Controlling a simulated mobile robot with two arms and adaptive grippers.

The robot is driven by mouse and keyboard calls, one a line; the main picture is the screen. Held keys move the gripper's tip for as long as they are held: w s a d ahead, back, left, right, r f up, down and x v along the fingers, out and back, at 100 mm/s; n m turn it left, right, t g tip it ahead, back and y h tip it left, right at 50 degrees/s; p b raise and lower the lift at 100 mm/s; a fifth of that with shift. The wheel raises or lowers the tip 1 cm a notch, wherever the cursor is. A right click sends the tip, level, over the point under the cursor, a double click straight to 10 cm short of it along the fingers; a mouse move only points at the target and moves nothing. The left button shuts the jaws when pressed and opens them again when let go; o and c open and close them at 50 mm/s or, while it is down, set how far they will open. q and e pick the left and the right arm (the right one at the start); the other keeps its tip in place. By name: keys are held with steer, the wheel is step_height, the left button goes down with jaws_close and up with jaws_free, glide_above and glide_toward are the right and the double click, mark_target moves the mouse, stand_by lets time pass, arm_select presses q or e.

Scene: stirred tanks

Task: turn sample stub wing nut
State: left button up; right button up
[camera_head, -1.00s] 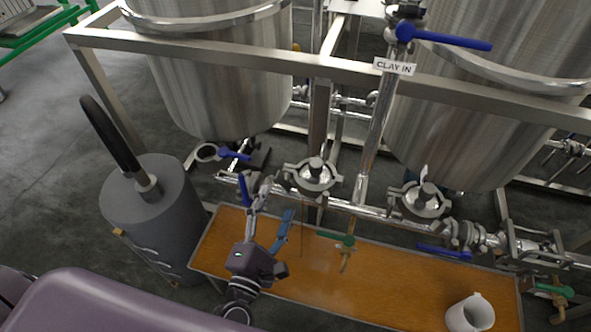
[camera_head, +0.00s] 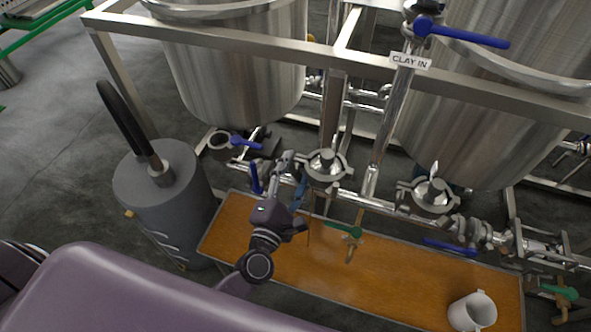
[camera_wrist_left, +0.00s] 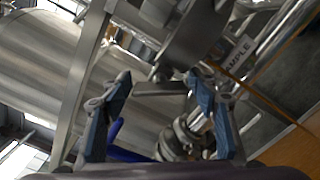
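A round steel clamp (camera_head: 326,166) sits on the pipework below the left tank; it looks like the sample stub's clamp. My left gripper (camera_head: 293,172) is raised against the pipes, just left of this clamp. In the left wrist view its two blue-padded fingers (camera_wrist_left: 158,82) are apart. A short grey metal bar (camera_wrist_left: 160,89), possibly the wing nut, lies between the fingertips, close to the right one; I cannot tell whether they touch. A tag reading "SAMPLE" (camera_wrist_left: 237,50) hangs to the right. The wing nut is not clear in the head view. My right gripper is not in view.
A blue valve handle (camera_head: 254,178) stands just left of the gripper. A second clamp (camera_head: 433,194), a green-handled tap (camera_head: 345,230) and a white mug (camera_head: 472,312) are to the right. A grey cylinder (camera_head: 165,195) stands left. The orange tray (camera_head: 300,262) is mostly bare.

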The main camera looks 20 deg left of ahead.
arm_select(q)
steer(key=c, duration=0.8)
steer(key=shift+m, duration=0.3)
steer(key=m+p, duration=0.2)
steer(key=m, duration=0.1)
steer(key=shift+r, duration=0.1)
steer(key=shift+m+p, duration=0.75)
steer(key=shift+m, duration=0.75)
steer(key=o, duration=1.1)
steer(key=shift+o, duration=0.2)
